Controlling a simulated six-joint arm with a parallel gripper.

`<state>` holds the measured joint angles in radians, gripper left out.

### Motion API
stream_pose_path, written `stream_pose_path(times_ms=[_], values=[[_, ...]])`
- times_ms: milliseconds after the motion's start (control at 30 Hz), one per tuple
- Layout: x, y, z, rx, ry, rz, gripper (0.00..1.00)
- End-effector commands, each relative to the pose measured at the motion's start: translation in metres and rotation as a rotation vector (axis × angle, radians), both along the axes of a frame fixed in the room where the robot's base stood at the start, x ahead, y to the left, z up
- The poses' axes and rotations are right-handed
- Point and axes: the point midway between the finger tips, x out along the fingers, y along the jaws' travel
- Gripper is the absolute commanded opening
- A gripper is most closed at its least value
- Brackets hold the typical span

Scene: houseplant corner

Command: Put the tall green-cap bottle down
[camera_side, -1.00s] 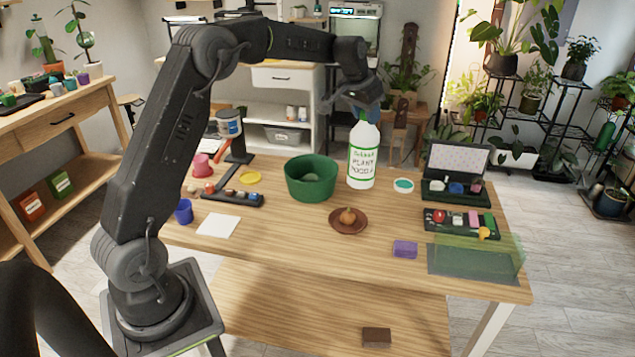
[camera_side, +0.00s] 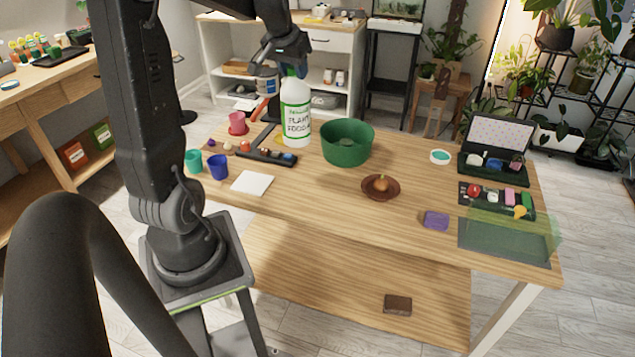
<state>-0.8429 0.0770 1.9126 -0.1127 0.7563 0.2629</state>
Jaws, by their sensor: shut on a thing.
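The tall bottle (camera_side: 296,118) is white with a green and white "plant food" label.
A pink cup (camera_side: 238,124), blue cup (camera_side: 218,167) and white card (camera_side: 252,183) lie further left and front. A brown saucer (camera_side: 365,190) sits front right. Bare wood lies between card and saucer.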

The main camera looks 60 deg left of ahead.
Motion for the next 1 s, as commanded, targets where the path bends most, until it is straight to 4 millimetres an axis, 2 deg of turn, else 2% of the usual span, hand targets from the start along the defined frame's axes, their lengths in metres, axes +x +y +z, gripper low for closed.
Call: stream_pose_path(times_ms=[33,200,300,433,667,1000], values=[[-0.015,0.002,0.0,0.004,-0.004,0.032,0.0],[-0.048,0.003,-0.004,0.005,-0.005,0.102,0.0],[-0.06,0.003,-0.006,0.006,-0.006,0.127,0.0],[-0.063,0.001,-0.01,0.005,-0.004,0.139,0.0],[-0.036,-0.014,-0.029,0.003,-0.003,0.135,0.0],[0.022,-0.044,-0.068,0.004,-0.004,0.135,0.0]])
